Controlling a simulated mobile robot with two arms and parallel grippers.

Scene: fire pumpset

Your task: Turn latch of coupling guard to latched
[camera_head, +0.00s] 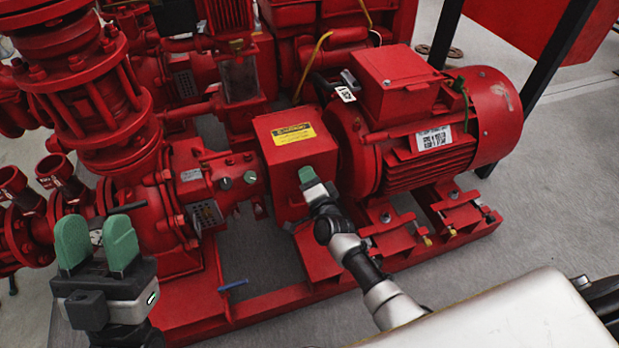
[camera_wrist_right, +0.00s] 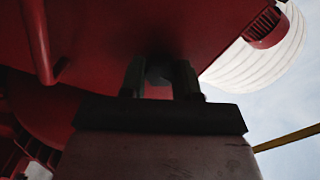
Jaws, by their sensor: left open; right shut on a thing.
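The coupling guard (camera_head: 285,150) is a red box with a yellow label, between the pump and the motor. My right gripper (camera_head: 310,180) is at the guard's lower front face, with one green fingertip showing. In the right wrist view its two dark fingers (camera_wrist_right: 160,82) stand close together against a red surface. A small dark rounded piece (camera_wrist_right: 158,74), seemingly the latch, sits between them. The latch's turn angle cannot be told, as the gripper hides it in the head view. My left gripper (camera_head: 98,248) is open and empty, upright at the lower left, apart from the guard.
The red motor (camera_head: 440,120) stands right of the guard, and the red pump housing (camera_head: 165,190) with pipes stands left. A red base frame (camera_head: 285,300) runs below. A blue-handled valve (camera_head: 232,285) sticks out near the frame. Grey floor is open at the right.

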